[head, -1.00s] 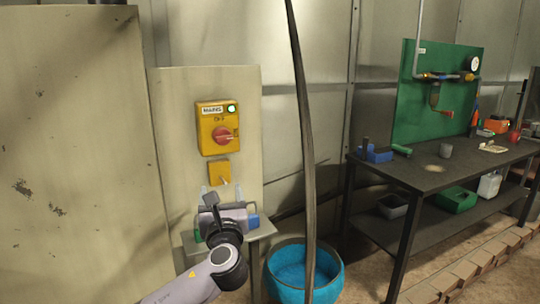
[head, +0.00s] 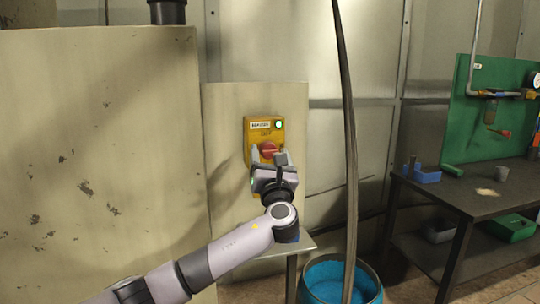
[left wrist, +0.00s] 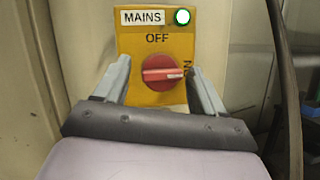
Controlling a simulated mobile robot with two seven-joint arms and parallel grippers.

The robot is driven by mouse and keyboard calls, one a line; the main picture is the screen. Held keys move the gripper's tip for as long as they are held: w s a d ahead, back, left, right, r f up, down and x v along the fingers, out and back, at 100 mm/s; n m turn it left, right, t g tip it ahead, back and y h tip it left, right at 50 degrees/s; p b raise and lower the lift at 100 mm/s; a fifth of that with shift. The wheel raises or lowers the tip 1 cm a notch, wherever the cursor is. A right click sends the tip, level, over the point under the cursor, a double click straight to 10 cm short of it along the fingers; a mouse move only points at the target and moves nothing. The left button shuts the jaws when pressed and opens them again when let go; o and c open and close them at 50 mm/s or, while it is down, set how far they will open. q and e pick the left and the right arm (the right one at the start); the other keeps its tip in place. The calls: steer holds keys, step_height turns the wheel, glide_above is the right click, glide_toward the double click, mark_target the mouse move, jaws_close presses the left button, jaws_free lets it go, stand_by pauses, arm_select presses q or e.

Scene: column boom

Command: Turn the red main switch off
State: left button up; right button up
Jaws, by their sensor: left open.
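The red main switch (left wrist: 163,73) is a round knob on a yellow box (head: 251,137) fixed to a pale panel. In the left wrist view its white mark points right, toward the "ON" lettering, with "OFF" above the knob. A green lamp (left wrist: 182,17) glows beside the "MAINS" label. My left gripper (head: 268,158) is open in front of the box. In the left wrist view its two fingers (left wrist: 160,88) stand either side of the knob, and I cannot tell whether they touch it. In the head view the gripper hides the knob's lower part. My right gripper is not in view.
A tall pale cabinet (head: 90,170) stands close at the left. A dark hanging cable (head: 350,150) runs down right of the panel, above a blue tub (head: 335,280). A dark workbench (head: 460,200) with a green board stands at the right.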

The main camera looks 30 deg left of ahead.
arm_select(q)
steer(key=shift+c, duration=0.3)
steer(key=c, duration=0.9)
steer(key=shift+w, duration=0.1)
steer(key=shift+c, duration=0.2)
